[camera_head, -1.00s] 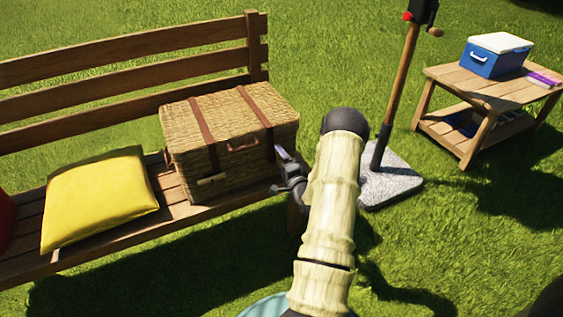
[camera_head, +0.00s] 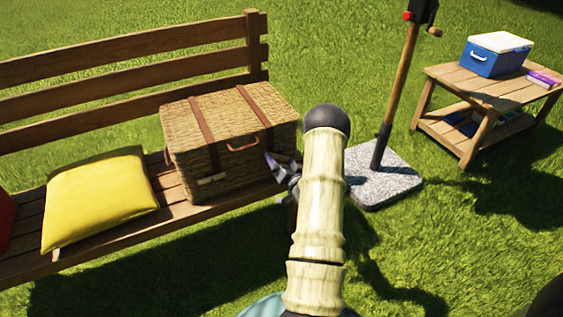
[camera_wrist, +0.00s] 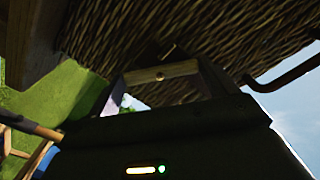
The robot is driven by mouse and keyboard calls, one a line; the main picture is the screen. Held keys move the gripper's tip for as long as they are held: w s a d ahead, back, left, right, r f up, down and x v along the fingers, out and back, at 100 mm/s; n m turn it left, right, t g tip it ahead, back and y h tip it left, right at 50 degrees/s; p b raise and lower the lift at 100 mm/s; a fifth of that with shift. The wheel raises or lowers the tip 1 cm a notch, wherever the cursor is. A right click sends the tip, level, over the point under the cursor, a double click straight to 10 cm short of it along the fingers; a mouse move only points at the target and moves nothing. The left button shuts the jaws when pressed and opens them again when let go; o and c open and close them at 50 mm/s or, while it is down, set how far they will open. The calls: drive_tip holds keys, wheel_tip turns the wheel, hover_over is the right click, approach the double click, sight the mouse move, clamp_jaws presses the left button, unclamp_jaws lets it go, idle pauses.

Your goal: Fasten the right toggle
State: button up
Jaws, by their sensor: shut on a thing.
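The wicker basket (camera_head: 215,140) sits closed on the bench, with two brown straps and a handle (camera_head: 242,144) on its front. The left toggle (camera_head: 212,179), a pale peg, shows low on the front at the left. My gripper (camera_head: 275,163) is at the right end of the basket's front. In the wrist view, the right toggle (camera_wrist: 160,73), a pale wooden peg, lies crosswise between the fingertips, close under the wicker, and my gripper is shut on it. In the head view my gripper hides this toggle. I cannot tell whether a loop is around it.
The slatted bench (camera_head: 120,75) carries a yellow cushion (camera_head: 98,198) left of the basket. A post in a stone base (camera_head: 385,178) stands to the right of my arm. Further right, a wooden side table (camera_head: 490,95) holds a blue cooler (camera_head: 496,60). Open grass lies in front.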

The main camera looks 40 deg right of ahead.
drive_tip(key=shift+f+n, duration=0.1)
drive_tip(key=shift+n, duration=1)
drive_tip(key=o, duration=0.8)
drive_tip(key=shift+s, duration=0.15)
drive_tip(key=p+v, duration=0.3)
drive_tip(key=v, duration=1.4)
drive_tip(key=shift+s, duration=0.1)
